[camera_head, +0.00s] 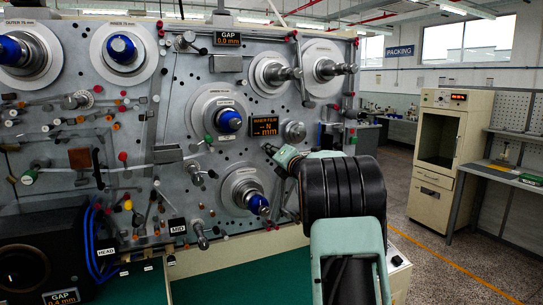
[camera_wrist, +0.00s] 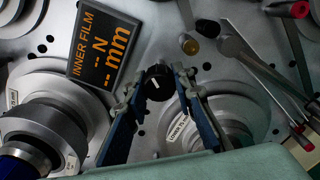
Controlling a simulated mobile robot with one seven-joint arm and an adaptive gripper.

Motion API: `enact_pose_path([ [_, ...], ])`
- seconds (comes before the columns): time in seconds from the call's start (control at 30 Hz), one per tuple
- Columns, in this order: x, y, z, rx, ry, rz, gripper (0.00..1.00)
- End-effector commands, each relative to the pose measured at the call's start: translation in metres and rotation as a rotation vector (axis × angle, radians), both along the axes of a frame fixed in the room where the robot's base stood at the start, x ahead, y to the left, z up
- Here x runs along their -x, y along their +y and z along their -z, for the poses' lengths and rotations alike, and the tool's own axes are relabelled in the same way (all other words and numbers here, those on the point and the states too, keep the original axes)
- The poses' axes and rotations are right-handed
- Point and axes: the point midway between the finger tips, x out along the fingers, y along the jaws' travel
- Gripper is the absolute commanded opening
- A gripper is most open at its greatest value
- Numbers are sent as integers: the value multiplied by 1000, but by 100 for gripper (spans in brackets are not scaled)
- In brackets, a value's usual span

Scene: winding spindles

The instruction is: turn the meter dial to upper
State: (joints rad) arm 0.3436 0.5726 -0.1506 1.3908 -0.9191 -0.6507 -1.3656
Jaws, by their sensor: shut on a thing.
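The meter dial (camera_wrist: 158,82) is a small black round knob with a short white mark, on the grey machine panel beside the INNER FILM display (camera_wrist: 103,45). My gripper (camera_wrist: 157,79) has its two fingers on either side of the dial, shut on it. In the head view my gripper (camera_head: 270,152) reaches to the panel just below the INNER FILM display (camera_head: 264,127). There the dial is hidden by the gripper. Which position the mark points to, and any labels around the dial, I cannot tell.
Spindles with blue ends stand out close by: the middle one (camera_head: 230,121) and the lower one (camera_head: 257,203). A bare metal spindle (camera_head: 279,74) is above. A thin bright lever (camera_wrist: 240,50) lies right of the fingers in the wrist view. The aisle floor (camera_head: 455,262) at right is open.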

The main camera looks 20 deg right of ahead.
Motion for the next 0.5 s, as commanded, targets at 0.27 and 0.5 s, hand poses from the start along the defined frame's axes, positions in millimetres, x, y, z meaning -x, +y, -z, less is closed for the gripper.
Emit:
enact_pose_path([
  [0.27, 0, 0, -1, -264, 10, 1, 0],
  [0.5, 0, 0, -2, -473, 17, 1, 0],
])
